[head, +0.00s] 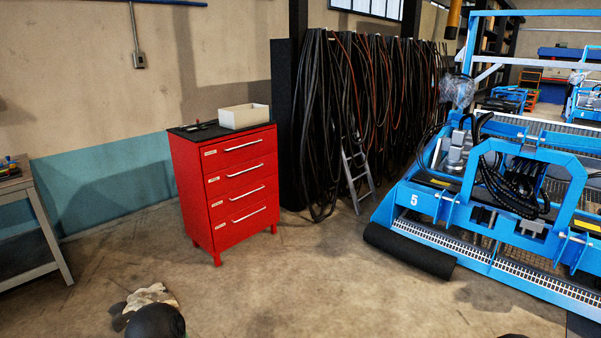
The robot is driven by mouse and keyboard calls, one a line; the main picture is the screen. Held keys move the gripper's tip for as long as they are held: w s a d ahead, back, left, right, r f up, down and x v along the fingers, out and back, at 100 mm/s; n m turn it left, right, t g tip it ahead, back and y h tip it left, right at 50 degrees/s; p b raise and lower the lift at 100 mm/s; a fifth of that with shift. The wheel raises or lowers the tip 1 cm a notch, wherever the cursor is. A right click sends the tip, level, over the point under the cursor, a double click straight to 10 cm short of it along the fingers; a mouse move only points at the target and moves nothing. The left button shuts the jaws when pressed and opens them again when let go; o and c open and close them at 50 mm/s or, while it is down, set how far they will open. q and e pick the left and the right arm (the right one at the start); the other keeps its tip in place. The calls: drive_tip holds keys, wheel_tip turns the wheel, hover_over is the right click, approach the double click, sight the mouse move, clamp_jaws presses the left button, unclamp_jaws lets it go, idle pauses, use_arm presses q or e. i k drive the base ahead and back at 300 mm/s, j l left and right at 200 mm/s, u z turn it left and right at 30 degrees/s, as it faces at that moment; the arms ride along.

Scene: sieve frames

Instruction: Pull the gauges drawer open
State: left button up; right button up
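A red drawer cabinet (191,190) with a dark top stands on the floor left of centre, against the wall. Its front has several drawers stacked one above another, each with a pale bar handle and a small label at its left end. All the drawers look shut. The labels are too small to read, so I cannot tell which one is the gauges drawer.
An open pale box (244,117) sits on the cabinet. A grey workbench (40,225) stands left, a blue machine (420,205) right. A stepladder (357,172) leans near hanging hoses (330,110). A beige cloth-like thing (147,297) lies low left. Floor before the cabinet is clear.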

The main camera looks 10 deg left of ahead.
sight(214, 157)
drive_tip(key=i+j+u, duration=0.2)
drive_tip(key=i, duration=0.45)
drive_tip(key=i+u, duration=0.2)
drive_tip(key=i, duration=0.45)
drive_tip(key=i+l+u, duration=0.15)
drive_tip(key=i, duration=0.5)
drive_tip(key=i+l+u, duration=0.2)
drive_tip(key=i, duration=0.5)
drive_tip(key=j, duration=0.1)
